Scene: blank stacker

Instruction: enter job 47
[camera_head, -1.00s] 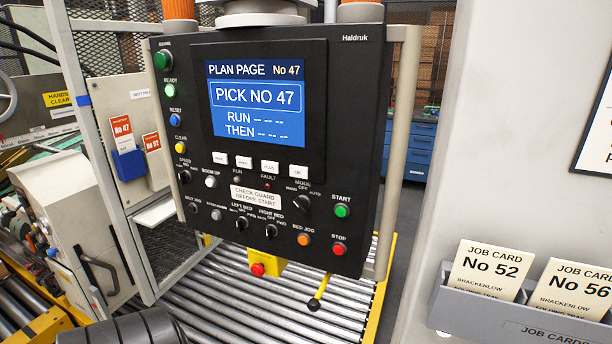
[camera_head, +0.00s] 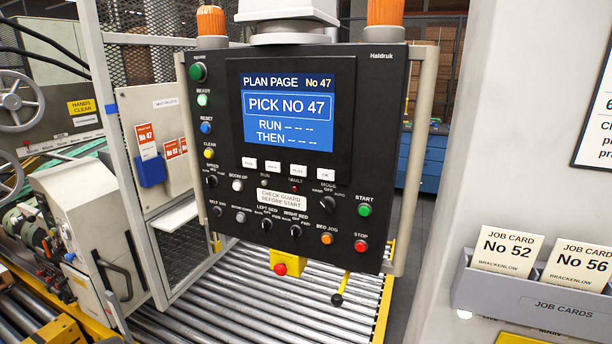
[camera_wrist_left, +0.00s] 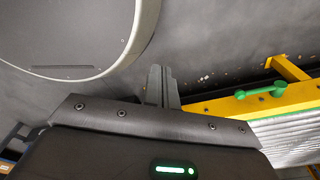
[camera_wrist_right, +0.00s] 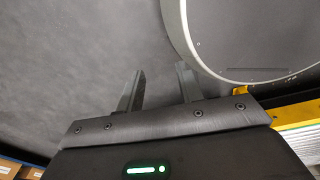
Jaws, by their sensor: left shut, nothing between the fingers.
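The control panel (camera_head: 300,215) hangs upright ahead in the head view. Its screen (camera_head: 288,112) reads "PLAN PAGE No 47", "PICK NO 47", with dashes after "RUN" and "THEN". Below the screen sits a row of white keys, including the OK key (camera_head: 326,174). The START button (camera_head: 364,210) is green and the STOP button (camera_head: 361,246) is red. My left gripper (camera_wrist_left: 161,70) shows in the left wrist view with its fingers together and empty, above the floor. My right gripper (camera_wrist_right: 160,75) shows in the right wrist view with fingers apart and nothing between them. Neither gripper is in the head view.
Job cards No 52 (camera_head: 506,250) and No 56 (camera_head: 580,264) stand in a grey holder (camera_head: 530,298) at the right. A red card No 47 (camera_head: 146,138) hangs by the mesh guard at the left. A roller bed (camera_head: 250,315) lies below the panel.

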